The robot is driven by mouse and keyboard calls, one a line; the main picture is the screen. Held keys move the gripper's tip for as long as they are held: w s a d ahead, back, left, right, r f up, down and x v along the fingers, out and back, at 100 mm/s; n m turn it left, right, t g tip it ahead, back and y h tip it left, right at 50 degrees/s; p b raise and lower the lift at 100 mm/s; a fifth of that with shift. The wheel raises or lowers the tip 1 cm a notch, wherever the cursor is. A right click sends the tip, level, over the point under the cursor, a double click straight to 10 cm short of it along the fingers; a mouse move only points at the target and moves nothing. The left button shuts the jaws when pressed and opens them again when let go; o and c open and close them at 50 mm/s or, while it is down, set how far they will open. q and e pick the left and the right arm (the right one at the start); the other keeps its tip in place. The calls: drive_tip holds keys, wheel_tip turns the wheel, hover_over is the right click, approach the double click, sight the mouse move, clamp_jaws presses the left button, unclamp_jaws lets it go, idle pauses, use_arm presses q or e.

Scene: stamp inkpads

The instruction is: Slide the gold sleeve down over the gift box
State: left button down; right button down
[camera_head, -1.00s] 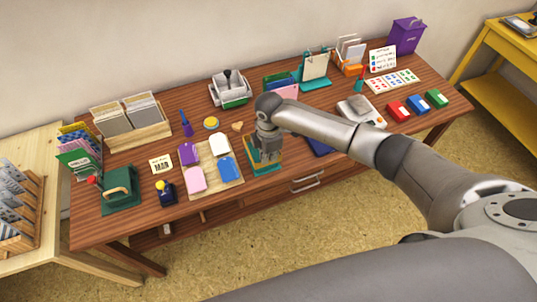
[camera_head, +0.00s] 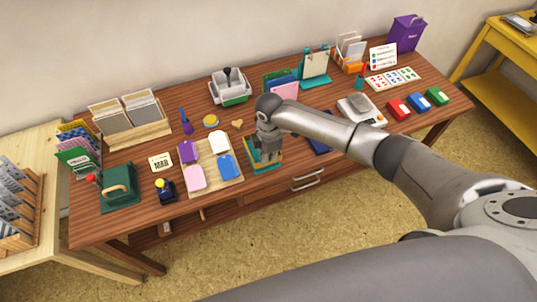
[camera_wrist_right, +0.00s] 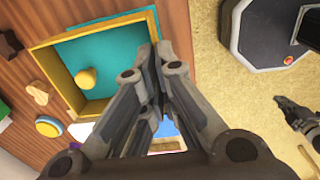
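The gold sleeve (camera_wrist_right: 57,71) is an open square frame in the right wrist view. It stands around a teal surface (camera_wrist_right: 118,68) with a yellow knob (camera_wrist_right: 86,77) inside; I take this to be the gift box. More teal shows outside its far edge. In the head view the gold-and-teal assembly (camera_head: 250,163) is at the table's front, partly behind my right gripper (camera_head: 266,157). The right fingertips (camera_wrist_right: 156,52) are close together on the sleeve's right wall and hide part of it. A dark gripper, apparently my left (camera_wrist_right: 292,112), shows at the right edge; its opening is unclear.
A board (camera_head: 229,182) with colored tags lies left of the sleeve, and a dark blue pad (camera_head: 320,146) lies right. A gold round tin (camera_head: 211,121) and a wooden heart (camera_head: 237,125) lie behind. The table's front edge is close.

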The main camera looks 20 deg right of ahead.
drive_tip(key=shift+f, duration=0.6)
idle(0.6)
idle(0.3)
drive_tip(key=c, duration=1.6)
unclamp_jaws()
drive_tip(key=shift+o, duration=0.2)
drive_tip(key=shift+r, duration=0.1)
drive_tip(key=shift+r+p, duration=3.4)
drive_tip(key=shift+r, duration=0.1)
drive_tip(key=shift+f, duration=0.1)
